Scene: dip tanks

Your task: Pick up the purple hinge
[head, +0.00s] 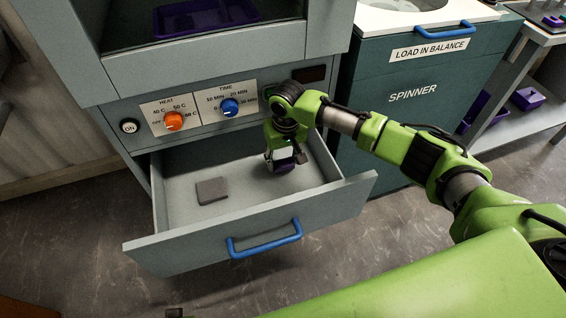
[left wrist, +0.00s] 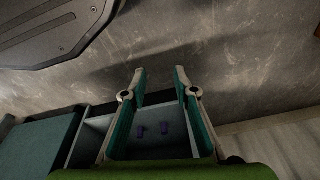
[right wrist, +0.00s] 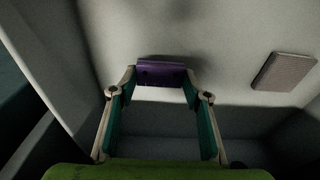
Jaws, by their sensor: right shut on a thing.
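My right gripper (head: 284,158) reaches down into the open drawer (head: 160,205). It is shut on the purple hinge (right wrist: 162,73), which spans between its fingertips in the right wrist view (right wrist: 160,78). In the head view only a dark purple bit of the hinge (head: 284,168) shows below the fingers. I cannot tell whether it touches the drawer floor. My left gripper (left wrist: 160,72) is open and empty in its wrist view, and is outside the head view. Two small purple shapes (left wrist: 140,131) show beyond it in a grey box-like space; I cannot tell what they are.
A flat grey block (head: 211,190) lies in the drawer left of my right gripper, also in the right wrist view (right wrist: 284,72). The drawer front has a blue handle (head: 265,241). The control panel (head: 200,112) is above, the spinner (head: 420,90) to the right.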

